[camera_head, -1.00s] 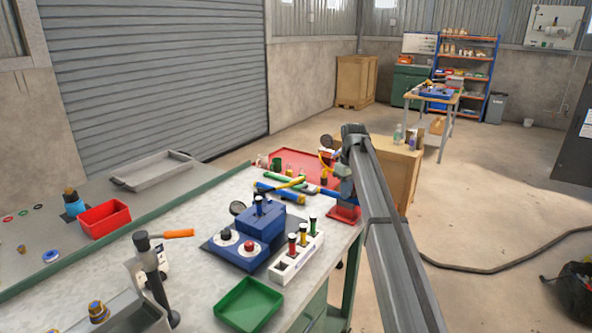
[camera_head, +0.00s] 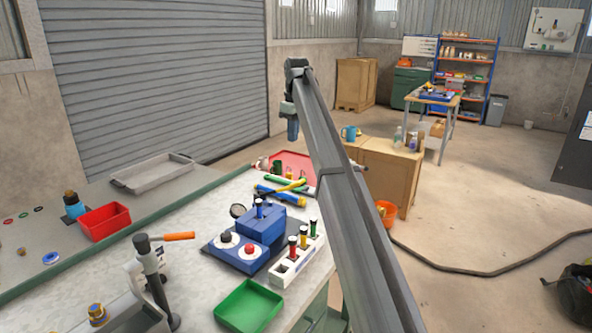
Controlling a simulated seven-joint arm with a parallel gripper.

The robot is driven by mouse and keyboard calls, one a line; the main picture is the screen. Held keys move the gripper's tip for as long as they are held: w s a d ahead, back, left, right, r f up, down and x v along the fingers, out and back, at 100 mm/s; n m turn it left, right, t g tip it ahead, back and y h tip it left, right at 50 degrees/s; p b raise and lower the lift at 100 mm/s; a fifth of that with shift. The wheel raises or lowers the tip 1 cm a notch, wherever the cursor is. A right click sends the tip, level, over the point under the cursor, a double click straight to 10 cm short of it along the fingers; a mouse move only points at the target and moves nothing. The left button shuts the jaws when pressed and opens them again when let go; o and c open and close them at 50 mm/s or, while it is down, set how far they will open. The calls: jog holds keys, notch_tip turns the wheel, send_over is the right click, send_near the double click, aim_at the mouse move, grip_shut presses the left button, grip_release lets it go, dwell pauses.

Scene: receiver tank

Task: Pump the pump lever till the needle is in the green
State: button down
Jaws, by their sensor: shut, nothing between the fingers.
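My gripper (camera_head: 293,129) hangs from the end of my raised arm, pointing down, with its fingers shut and empty. It is above and beyond the far part of the workbench, apart from the things on it. My arm covers the bench's far right edge, where a red-based device with a dark round part stood in the earlier view. A dark post with an orange bar (camera_head: 180,236) stands at the near left; I cannot tell whether it is a lever.
A blue block (camera_head: 262,222), a white rack (camera_head: 283,273) with several coloured plugs and a green tray (camera_head: 248,305) sit on the workbench. Tools and a red tray (camera_head: 292,160) lie behind. A wooden box (camera_head: 382,170) and an orange bucket (camera_head: 387,213) are beyond my arm.

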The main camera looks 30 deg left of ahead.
send_over(296, 182)
jog(key=a, duration=0.2)
notch_tip(296, 182, down, 9)
jog(key=shift+w+f, duration=0.1)
jog(key=shift+w, duration=0.05)
jog(key=f, duration=0.1)
jog(key=d+f, duration=0.1)
jog(key=f, duration=0.1)
jog(key=shift+d, duration=0.1)
jog(key=shift+d+f, duration=0.35)
jog(key=shift+f, duration=0.3)
